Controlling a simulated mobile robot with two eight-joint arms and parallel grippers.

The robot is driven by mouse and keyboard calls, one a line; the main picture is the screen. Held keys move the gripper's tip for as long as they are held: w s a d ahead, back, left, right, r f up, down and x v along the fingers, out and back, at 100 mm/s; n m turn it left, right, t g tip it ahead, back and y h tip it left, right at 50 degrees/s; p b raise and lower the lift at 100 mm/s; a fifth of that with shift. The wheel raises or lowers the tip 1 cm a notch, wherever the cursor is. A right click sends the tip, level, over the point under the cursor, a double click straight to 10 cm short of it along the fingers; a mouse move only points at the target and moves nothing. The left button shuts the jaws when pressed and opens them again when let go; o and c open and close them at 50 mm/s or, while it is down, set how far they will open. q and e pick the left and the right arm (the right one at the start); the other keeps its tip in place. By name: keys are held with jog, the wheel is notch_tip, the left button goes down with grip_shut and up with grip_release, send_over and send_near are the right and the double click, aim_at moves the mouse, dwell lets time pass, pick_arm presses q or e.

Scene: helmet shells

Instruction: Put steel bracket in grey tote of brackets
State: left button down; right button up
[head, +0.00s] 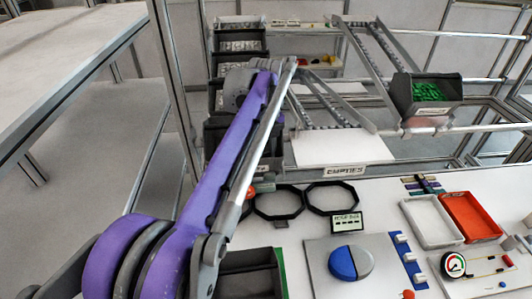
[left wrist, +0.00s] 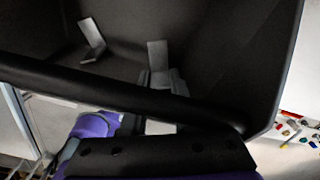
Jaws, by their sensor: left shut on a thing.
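In the left wrist view, a dark grey tote (left wrist: 225,60) fills most of the picture, seen from above. One L-shaped grey steel bracket (left wrist: 92,38) lies inside it at the left. A second grey steel bracket (left wrist: 157,54) stands upright inside the tote's outline, in the fingers of my left gripper (left wrist: 161,80), which is shut on it. The near rim crosses the picture in front and partly hides the fingers. I cannot tell whether the held bracket touches the tote floor. In the head view, my left arm reaches to the back left and its fingertips are hidden. My right gripper is not seen.
Several dark bins (head: 240,45) stand in a rack at the back left. A bin of green parts (head: 430,91) sits on a sloped rack at the right. The white table holds black rings (head: 331,197), a blue-and-grey dome (head: 350,262), a white tray (head: 430,222) and an orange tray (head: 471,217).

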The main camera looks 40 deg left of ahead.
pick_arm(q)
jog(key=shift+s+d+f, duration=0.1)
jog(key=shift+s+f, duration=0.1)
jog(key=shift+f, duration=0.35)
jog(key=c, duration=0.9)
grip_release()
jog(key=shift+c, duration=0.2)
jog(key=shift+r, duration=0.4)
jog(key=r+p, duration=0.1)
jog(key=r, duration=0.7)
jog(key=shift+w, duration=0.2)
